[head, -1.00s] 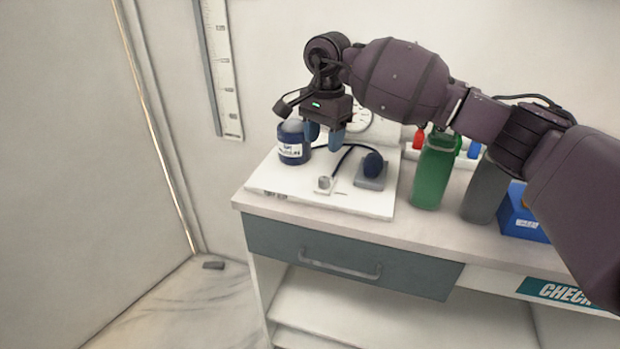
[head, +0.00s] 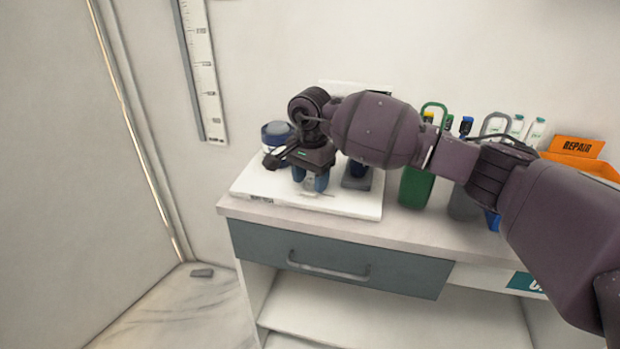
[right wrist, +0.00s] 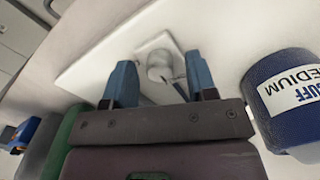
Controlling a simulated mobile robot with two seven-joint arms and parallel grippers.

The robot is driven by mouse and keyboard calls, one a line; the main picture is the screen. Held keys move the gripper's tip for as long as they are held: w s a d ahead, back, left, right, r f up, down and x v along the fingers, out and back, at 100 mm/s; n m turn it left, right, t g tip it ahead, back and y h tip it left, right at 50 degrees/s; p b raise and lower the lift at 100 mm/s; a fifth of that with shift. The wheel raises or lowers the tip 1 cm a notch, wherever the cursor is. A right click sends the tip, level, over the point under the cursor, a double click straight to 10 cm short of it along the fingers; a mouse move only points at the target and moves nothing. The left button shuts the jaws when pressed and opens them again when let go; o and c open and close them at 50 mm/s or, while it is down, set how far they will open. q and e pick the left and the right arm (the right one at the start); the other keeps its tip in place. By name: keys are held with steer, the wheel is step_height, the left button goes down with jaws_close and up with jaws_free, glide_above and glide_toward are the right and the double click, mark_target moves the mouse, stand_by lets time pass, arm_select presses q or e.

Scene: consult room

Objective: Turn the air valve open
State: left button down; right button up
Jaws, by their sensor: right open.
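The air valve shows in the right wrist view as a small pale grey knob (right wrist: 160,66) on a square plate, on the white board (head: 350,207). In the head view it is mostly hidden behind my right gripper. My right gripper (head: 310,179) points down over the board with its two blue fingers apart. In the right wrist view the knob appears in the gap between the open fingertips (right wrist: 162,78), beyond them; I cannot tell whether they touch it. My left gripper is not in view.
A blue cuff (head: 277,134) sits on the board's back left; it fills the right of the wrist view (right wrist: 292,105). A dark bulb on a grey base (head: 356,182) lies right of the gripper. Green (head: 416,188) and grey bottles (head: 463,205) stand further right, under my arm.

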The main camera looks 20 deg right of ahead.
steer(key=c, duration=0.9)
